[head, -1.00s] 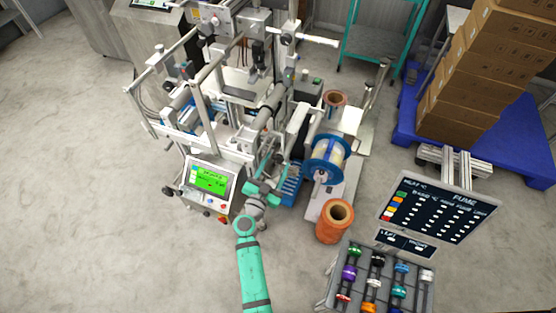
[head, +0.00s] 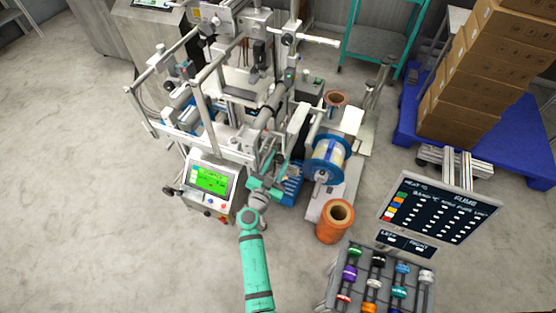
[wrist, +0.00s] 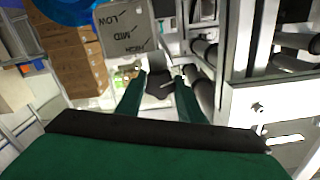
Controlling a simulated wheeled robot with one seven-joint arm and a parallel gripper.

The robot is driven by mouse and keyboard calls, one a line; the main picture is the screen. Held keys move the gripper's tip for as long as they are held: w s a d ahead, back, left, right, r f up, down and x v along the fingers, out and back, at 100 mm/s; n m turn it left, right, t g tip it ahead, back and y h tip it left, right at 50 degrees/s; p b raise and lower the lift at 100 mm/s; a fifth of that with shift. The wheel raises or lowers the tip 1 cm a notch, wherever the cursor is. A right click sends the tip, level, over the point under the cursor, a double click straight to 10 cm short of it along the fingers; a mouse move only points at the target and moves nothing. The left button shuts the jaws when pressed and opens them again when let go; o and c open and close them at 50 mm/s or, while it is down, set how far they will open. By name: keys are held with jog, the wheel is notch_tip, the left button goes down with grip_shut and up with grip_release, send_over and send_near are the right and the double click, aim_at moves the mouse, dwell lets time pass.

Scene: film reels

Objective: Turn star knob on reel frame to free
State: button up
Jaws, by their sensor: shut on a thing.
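In the wrist view my gripper's (wrist: 159,78) two green fingers close around a small dark knob (wrist: 159,84), which they partly hide. Behind it is a grey plate (wrist: 124,32) with the words LOW, MID and HIGH, tilted in the picture; I read no "free" mark. In the head view my gripper (head: 268,176) is beside the white machine frame (head: 240,146), left of the blue-rimmed reel (head: 327,160). The knob is too small to make out there, and its setting cannot be told.
A green-lit control panel (head: 212,180) stands left of my gripper. An orange roll (head: 336,220) stands on the floor to the right. Bars and rollers (wrist: 207,55) lie close on the right in the wrist view. Stacked boxes (head: 480,75) stand at the far right.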

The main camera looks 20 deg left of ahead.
jog(key=shift+n, duration=2.9)
jog(key=shift+a, duration=0.1)
jog(key=o, duration=1.1)
jog(key=shift+c, duration=0.2)
jog(key=s, duration=1.1)
jog(key=shift+a, duration=0.2)
jog(key=shift+w, duration=0.1)
